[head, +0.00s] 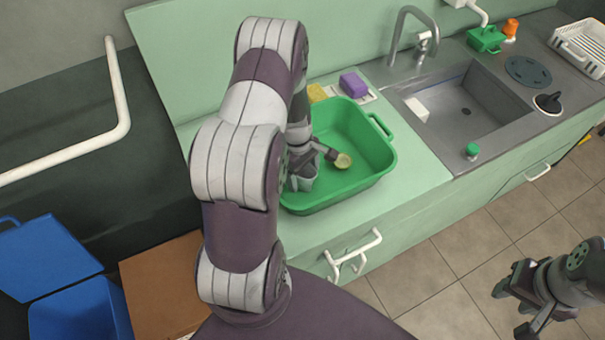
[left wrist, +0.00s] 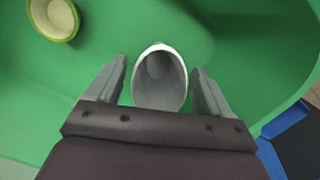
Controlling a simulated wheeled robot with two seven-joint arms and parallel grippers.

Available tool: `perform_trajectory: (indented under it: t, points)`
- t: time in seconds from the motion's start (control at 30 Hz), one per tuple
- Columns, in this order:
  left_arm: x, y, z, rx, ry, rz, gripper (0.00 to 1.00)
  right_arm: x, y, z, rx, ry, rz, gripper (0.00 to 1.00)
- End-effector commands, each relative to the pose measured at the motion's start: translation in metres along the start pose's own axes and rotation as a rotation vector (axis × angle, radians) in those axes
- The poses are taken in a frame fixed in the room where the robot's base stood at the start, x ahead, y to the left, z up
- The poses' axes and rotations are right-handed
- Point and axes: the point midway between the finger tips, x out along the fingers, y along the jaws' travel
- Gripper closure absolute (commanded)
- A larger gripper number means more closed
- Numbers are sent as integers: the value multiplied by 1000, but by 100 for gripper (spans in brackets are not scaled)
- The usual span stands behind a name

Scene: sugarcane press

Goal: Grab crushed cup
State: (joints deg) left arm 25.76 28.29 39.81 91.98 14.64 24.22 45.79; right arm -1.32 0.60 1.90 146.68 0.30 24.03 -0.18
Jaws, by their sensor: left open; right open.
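The crushed cup (left wrist: 160,88), white-grey with an oval, squashed mouth, lies in the green tub (head: 352,130). In the left wrist view it sits between the two fingers of my left gripper (left wrist: 159,72), with a small gap showing on each side. The left gripper is open and reaches down into the tub; its arm hides part of the tub's left side in the head view. My right gripper (head: 512,308) is open and empty at the lower right, over the floor.
A small yellow-green bowl (head: 342,161) lies in the tub, also seen in the left wrist view (left wrist: 53,17). Behind the tub are a purple block (head: 352,84) and a yellow sponge (head: 317,93). A sink (head: 468,100) is to the right. Blue bins (head: 80,312) stand lower left.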

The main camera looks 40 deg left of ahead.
Motion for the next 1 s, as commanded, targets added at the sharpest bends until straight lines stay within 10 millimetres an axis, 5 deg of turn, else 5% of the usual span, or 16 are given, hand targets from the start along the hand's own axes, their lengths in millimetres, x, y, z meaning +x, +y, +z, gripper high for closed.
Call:
perform_trajectory:
  t: [0.27,0.43,0.83,1.0]
  points:
    - [7,0,0,0,1,1,19,0,0,0,0,0,0,57]
    - [7,0,0,0,1,1,74,0,0,0,0,0,0,57]
    - [3,1,0,1,1,2,76,0,0,0,0,0,0,57]
    - [-32,2,4,2,4,7,76,3,0,0,0,0,0,57]
